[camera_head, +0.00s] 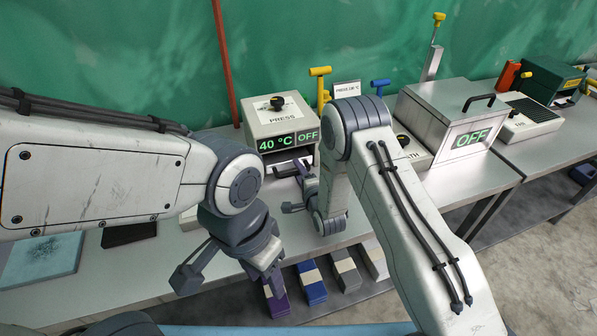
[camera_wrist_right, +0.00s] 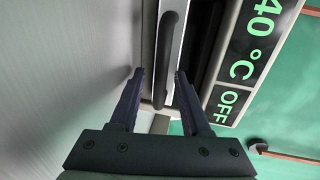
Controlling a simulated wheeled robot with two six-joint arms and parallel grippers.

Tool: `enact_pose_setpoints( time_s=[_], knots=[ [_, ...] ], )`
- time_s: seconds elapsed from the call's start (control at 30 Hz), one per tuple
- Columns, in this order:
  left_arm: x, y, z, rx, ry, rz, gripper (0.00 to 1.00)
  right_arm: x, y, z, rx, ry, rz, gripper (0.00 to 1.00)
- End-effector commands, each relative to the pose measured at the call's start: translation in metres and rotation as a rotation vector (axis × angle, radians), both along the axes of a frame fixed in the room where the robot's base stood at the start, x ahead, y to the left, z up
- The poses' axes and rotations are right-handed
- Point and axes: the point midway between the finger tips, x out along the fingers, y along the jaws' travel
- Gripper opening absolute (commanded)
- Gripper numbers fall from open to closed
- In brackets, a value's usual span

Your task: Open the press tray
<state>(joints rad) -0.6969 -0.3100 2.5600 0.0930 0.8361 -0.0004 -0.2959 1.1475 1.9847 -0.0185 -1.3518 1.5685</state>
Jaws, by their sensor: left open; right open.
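The press (camera_head: 282,122) is a pale box with a black knob on top and a green display reading 40 °C and OFF. Its press tray (camera_head: 284,168) sits low in the front, partly hidden by my right arm. In the right wrist view, the dark bar handle of the tray (camera_wrist_right: 169,50) stands on the light tray front, with a dark slot beside it. My right gripper (camera_wrist_right: 158,76) is open, with its fingertips on either side of the handle's end; contact is unclear. My left gripper (camera_head: 230,284) is open and empty, low in front of the table edge.
A metal bath box (camera_head: 445,115) reading OFF stands right of the press. Yellow (camera_head: 320,85) and blue (camera_head: 380,87) levers stand behind. Coloured blocks (camera_head: 311,283) lie below the table edge. A blue slab (camera_head: 42,258) and a dark one (camera_head: 130,234) lie at left.

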Motion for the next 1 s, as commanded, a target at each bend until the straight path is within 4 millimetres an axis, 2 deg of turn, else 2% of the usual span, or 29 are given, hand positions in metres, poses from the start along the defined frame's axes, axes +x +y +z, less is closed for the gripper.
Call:
enact_pose_setpoints(
  time_s=[0.07,0.2,1.0],
  knots=[
    [0.0,0.0,-0.0001,0.0,0.0,0.0,0.5,-0.0002,-0.0001,-0.0002,0.0,0.0,0.0,0.47],
    [0.0,0.0,-0.0001,0.0,0.0,0.0,0.5,-0.0003,-0.0001,-0.0001,0.0,0.0,0.0,0.0],
    [0.0,0.0,-0.0001,0.0,0.0,0.0,0.5,-0.0007,-0.0004,-0.0004,-0.001,0.002,0.0,0.0]
  ],
)
